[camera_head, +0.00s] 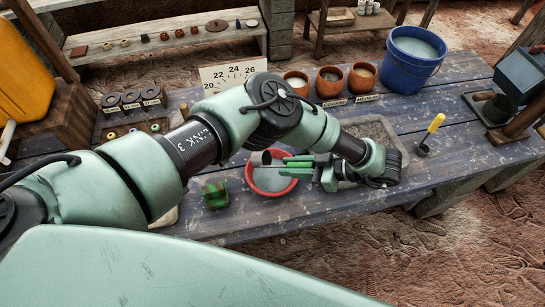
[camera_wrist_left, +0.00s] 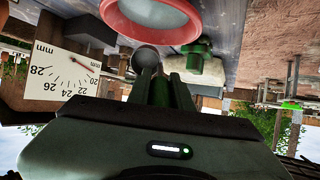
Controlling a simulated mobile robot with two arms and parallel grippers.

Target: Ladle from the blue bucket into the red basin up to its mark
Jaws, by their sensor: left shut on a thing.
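The blue bucket (camera_head: 415,62) stands at the back right of the table, holding a pale grey material. The red basin (camera_head: 257,186) sits near the table's front edge with pale grey contents; its rim also shows in the wrist view (camera_wrist_left: 186,34). My left gripper (camera_head: 292,167), with green fingers, is at the basin's right side, above it, and is shut on the ladle. The ladle's dark cup (camera_head: 267,157) is over the basin's far part and also shows past the fingers in the wrist view (camera_wrist_left: 147,58). Its contents and the basin's mark cannot be made out. My right gripper is not in view.
Brown pots (camera_head: 329,82) and a dial board (camera_head: 233,74) stand behind the basin. A green block (camera_head: 215,195) is left of it. A shallow grey tray (camera_head: 400,141) lies behind my left wrist. A yellow-handled tool (camera_head: 432,128) stands at the right.

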